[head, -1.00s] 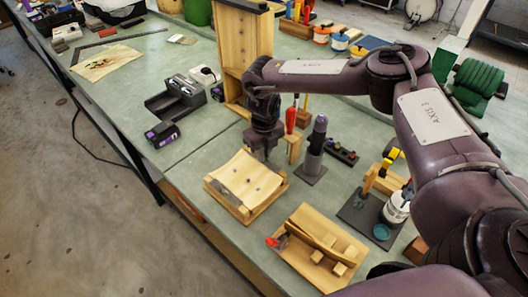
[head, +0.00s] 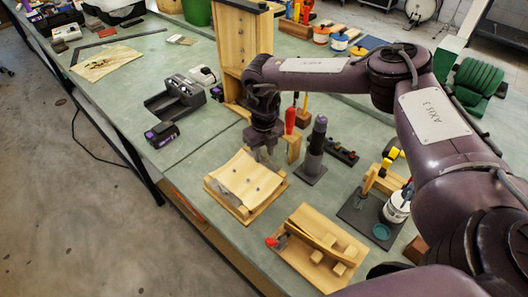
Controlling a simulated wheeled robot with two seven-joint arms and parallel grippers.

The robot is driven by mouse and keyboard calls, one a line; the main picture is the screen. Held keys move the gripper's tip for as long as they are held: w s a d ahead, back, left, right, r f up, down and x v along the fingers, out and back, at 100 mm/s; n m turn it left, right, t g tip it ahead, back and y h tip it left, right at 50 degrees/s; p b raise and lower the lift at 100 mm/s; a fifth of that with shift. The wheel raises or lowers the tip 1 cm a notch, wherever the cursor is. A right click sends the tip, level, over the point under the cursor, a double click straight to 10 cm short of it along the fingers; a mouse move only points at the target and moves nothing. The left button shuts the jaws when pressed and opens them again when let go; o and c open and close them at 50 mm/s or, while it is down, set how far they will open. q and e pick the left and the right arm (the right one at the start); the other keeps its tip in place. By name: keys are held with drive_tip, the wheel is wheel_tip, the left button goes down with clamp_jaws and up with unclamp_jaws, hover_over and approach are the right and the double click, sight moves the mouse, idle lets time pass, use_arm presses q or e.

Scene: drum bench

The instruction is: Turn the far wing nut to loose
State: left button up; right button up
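A curved wooden form (head: 232,190) with a pale sheet and several small dark fasteners on it sits on the green bench, near its front edge. I cannot make out which fastener is the far wing nut; the far edge of the form is partly behind my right gripper. My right gripper (head: 264,157) points down just above that far edge, and its fingers look apart with nothing clearly between them. Whether it touches anything there is too small to tell. My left gripper is not in view.
A dark upright tool in a grey stand (head: 314,150) and a red-handled tool (head: 290,121) stand close right of the gripper. A wooden clamp tray (head: 318,250) lies in front right. A tall wooden frame (head: 235,60) rises behind.

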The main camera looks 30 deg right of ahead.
sight(264, 157)
wheel_tip(264, 157, up, 6)
drive_tip(key=shift+r+b, duration=0.2)
drive_tip(key=shift+b, duration=0.65)
drive_tip(key=shift+r, duration=0.5)
